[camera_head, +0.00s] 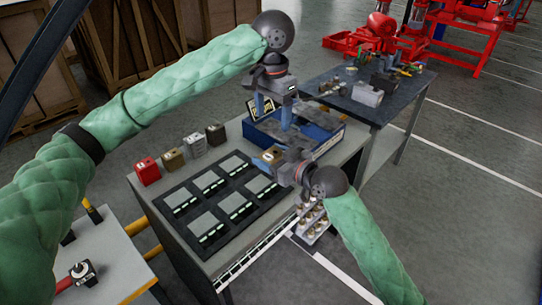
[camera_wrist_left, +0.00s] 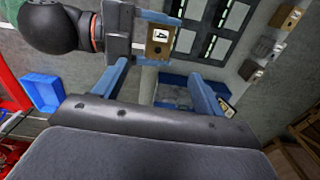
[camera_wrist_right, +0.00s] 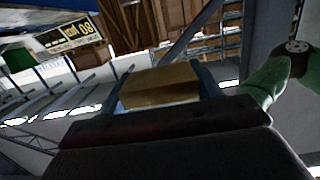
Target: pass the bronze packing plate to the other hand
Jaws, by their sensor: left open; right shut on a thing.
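The bronze packing plate (camera_head: 267,156) is a small brown-gold block held between the fingers of my right gripper (camera_head: 274,158), over the table. It fills the gap between those fingers in the right wrist view (camera_wrist_right: 160,84). In the left wrist view the plate (camera_wrist_left: 160,42) shows a white label with a dark mark. My left gripper (camera_head: 275,119) is open and empty, fingers pointing down, above and behind the plate. The plate lies just beyond its fingertips in the left wrist view and appears apart from them.
A dark tray (camera_head: 225,222) with several grey plates covers the table's front. Several blocks, including a red one (camera_head: 147,171), line its left edge. A blue bin (camera_head: 326,143) stands behind my grippers. A second table (camera_head: 395,103) holding parts is at the back right.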

